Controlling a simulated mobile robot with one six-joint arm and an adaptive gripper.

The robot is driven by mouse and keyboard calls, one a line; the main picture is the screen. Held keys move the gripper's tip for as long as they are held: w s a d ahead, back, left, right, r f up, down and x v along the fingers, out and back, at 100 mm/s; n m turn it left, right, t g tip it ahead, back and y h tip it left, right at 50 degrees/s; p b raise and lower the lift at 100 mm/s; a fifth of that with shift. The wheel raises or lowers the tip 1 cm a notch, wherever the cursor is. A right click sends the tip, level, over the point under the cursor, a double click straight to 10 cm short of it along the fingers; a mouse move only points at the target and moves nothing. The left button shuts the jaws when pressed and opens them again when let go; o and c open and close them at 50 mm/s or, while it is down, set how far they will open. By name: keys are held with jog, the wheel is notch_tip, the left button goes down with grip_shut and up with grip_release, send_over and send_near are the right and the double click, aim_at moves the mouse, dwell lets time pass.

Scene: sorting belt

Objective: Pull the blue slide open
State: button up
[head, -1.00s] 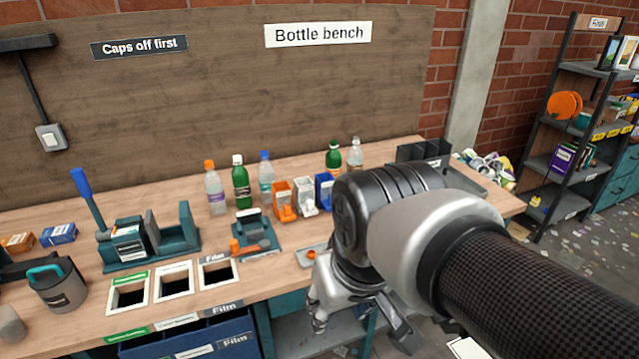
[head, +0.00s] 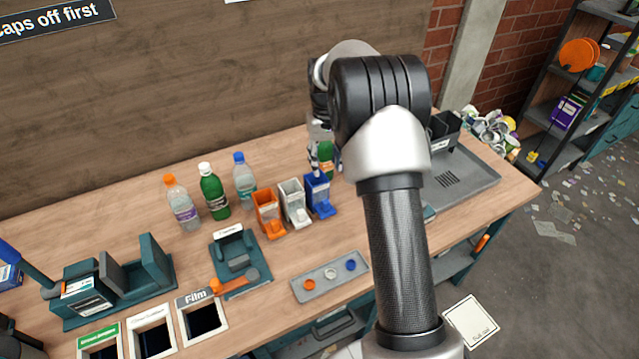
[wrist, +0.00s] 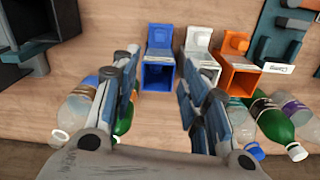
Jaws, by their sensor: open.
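The blue slide unit (head: 318,195) stands on the bench at the right end of a row, beside a white one (head: 294,203) and an orange one (head: 268,212). In the wrist view the blue unit (wrist: 159,58) is upper centre, with a hollow facing the camera. My gripper (wrist: 168,70) is open and empty, its two fingers spread to either side below the blue unit. I cannot tell that either finger touches it. In the head view my arm hides most of the gripper, which is just behind the blue unit.
Several bottles stand behind and left of the units; a green bottle (head: 326,158) is close to my gripper. A grey tray (head: 312,287) with orange, white and blue caps lies in front. A teal fixture (head: 237,248) stands left. The bench between tray and units is clear.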

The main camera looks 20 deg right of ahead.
aim_at(326, 202)
notch_tip(326, 202, down, 17)
jog(key=b, duration=0.4)
jog(key=shift+s+f, duration=0.15)
jog(key=shift+f, duration=0.05)
jog(key=shift+c, duration=0.2)
grip_shut()
dwell(0.5)
